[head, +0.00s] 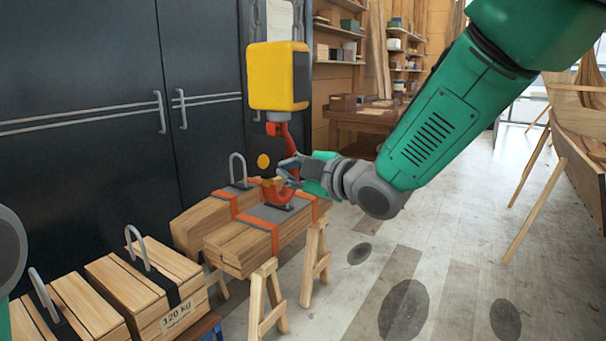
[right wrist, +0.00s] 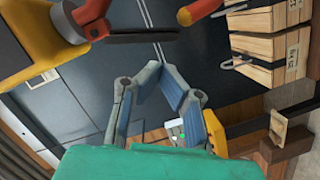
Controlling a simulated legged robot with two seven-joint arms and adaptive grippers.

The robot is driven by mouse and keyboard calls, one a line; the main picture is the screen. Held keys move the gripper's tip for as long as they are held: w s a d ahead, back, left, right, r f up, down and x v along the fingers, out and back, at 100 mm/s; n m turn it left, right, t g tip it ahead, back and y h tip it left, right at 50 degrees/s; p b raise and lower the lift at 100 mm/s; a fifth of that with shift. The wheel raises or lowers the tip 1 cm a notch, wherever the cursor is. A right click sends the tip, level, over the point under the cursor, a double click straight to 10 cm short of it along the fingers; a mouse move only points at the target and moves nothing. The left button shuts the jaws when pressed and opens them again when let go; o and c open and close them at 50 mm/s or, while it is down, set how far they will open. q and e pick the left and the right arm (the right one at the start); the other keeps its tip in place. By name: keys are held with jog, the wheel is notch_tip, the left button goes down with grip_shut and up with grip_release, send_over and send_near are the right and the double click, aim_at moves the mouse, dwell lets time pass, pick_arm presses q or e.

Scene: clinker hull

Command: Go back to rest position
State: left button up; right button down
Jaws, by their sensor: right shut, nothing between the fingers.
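My right arm reaches in from the upper right in the head view. Its gripper (head: 288,172) is beside the red hook, at the strapped timber bundle. In the right wrist view the gripper's fingertips (right wrist: 159,68) come close together with nothing between them. The gripper is shut and empty. Whether it touches the hook is hard to tell. Only a grey and green piece of my left arm shows at the left edge of the head view; the left gripper is out of view.
A yellow hoist (head: 278,76) hangs above the red hook (head: 279,194). The timber bundle (head: 240,245) rests on wooden sawhorses (head: 268,300). Crates with metal loops, one marked 120 kg (head: 160,300), stand lower left. Dark cabinets (head: 80,90) are behind. Floor is open at right, before a wooden hull (head: 585,150).

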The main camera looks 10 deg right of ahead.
jog(key=s+d+r, duration=0.1)
jog(key=s+d, duration=0.1)
jog(key=s, duration=0.4)
jog(key=s+d+f+m+g+h, duration=0.2)
jog(key=s+d+f+m, duration=0.15)
jog(key=f, duration=0.75)
jog(key=s+d+f+m+g+h, duration=0.25)
jog(key=s+f, duration=0.25)
jog(key=f, duration=0.5)
jog(key=s+d+f+m+g+h, duration=0.1)
jog(key=s+d+f+m+g, duration=0.2)
jog(key=f, duration=0.8)
jog(key=s+d+f+m+g+h, duration=0.1)
jog(key=s+d+f+m+g, duration=0.2)
jog(key=s+f, duration=0.4)
jog(key=s+d+f+m+g+h, duration=0.2)
jog(key=s+f+m, duration=0.3)
jog(key=s, duration=1.4)
notch_tip(320, 180, down, 3)
jog(key=shift+d+m+g, duration=0.4)
jog(key=shift+d+g, duration=0.05)
jog(key=shift+d, duration=0.25)
jog(key=shift+a+h, duration=0.1)
jog(key=shift+h, duration=0.15)
